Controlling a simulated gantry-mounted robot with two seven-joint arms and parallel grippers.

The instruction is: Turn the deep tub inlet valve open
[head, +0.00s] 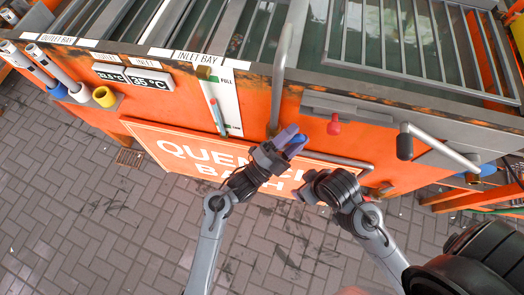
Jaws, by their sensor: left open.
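An orange tub (262,103) labelled QUENCH BATH stands across the view. I cannot tell for sure which fitting is the inlet valve. A red knob (334,125) sticks out of its front, below a grey bracket. A grey pipe (285,65) comes down over the rim. My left gripper (291,141) is open, its bluish fingers in front of the tub, left of the red knob in the picture. My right gripper (302,195) is lower, beside it; its fingers are mostly hidden.
A white level gauge (224,102) marked FULL and a temperature display (134,76) are on the tub's front. Tubes in coloured holders (104,96) are at left. Metal grating (415,40) covers the tub top. An orange frame (470,198) is at right. The paved floor in front is clear.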

